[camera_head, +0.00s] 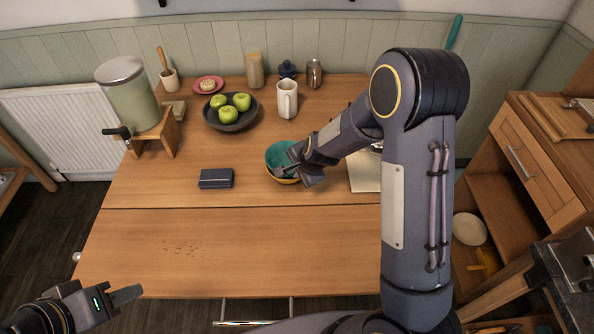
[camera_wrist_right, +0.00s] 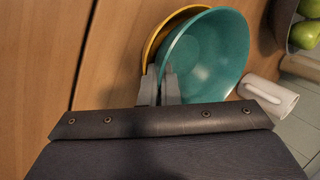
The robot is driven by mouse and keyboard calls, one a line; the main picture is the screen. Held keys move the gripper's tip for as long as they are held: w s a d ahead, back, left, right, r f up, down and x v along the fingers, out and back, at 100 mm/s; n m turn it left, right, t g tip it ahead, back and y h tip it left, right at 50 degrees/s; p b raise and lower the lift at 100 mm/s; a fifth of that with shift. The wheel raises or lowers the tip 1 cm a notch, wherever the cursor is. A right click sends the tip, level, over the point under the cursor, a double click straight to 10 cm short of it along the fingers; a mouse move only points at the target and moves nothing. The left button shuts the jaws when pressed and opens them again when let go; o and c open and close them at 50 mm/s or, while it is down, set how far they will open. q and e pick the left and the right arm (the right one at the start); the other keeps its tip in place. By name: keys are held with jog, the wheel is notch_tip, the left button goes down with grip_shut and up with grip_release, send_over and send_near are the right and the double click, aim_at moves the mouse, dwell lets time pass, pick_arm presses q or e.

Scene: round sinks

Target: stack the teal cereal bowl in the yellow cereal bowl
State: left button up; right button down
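The teal cereal bowl (camera_head: 280,153) is on the table, with the yellow cereal bowl (camera_head: 284,181) under it. In the right wrist view the teal bowl (camera_wrist_right: 208,55) lies over the yellow bowl (camera_wrist_right: 160,32), whose rim shows along one side. The teal bowl looks offset and slightly tilted; how deep it sits is hidden. My right gripper (camera_head: 296,170) is at the near rim. Its fingers (camera_wrist_right: 160,85) are close together with the teal bowl's wall between them. My left gripper (camera_head: 125,296) is at the lower left, away from the bowls; its finger gap is unclear.
A dark bowl of green apples (camera_head: 231,112) and a white mug (camera_head: 288,100) stand behind the bowls. A dark blue case (camera_head: 216,178) lies to the left. A pale board (camera_head: 364,172) is partly behind my right arm. The table's front is clear.

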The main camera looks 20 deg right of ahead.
jog(key=c, duration=2.1)
grip_release()
jog(key=shift+o, duration=0.7)
jog(key=shift+r+p, duration=0.35)
jog(key=p+v, duration=0.3)
jog(key=v, duration=0.9)
jog(key=s+r+n, duration=0.3)
jog(key=s+n, duration=0.1)
jog(key=s, duration=0.4)
jog(key=s+r+n+y, duration=0.1)
jog(key=s+r+n, duration=0.3)
jog(key=s, duration=0.4)
jog(key=s+r+n+y, duration=0.1)
jog(key=s+r+n, duration=0.3)
jog(key=s, duration=0.4)
jog(key=shift+s+d+n, duration=0.4)
jog(key=shift+n, duration=0.2)
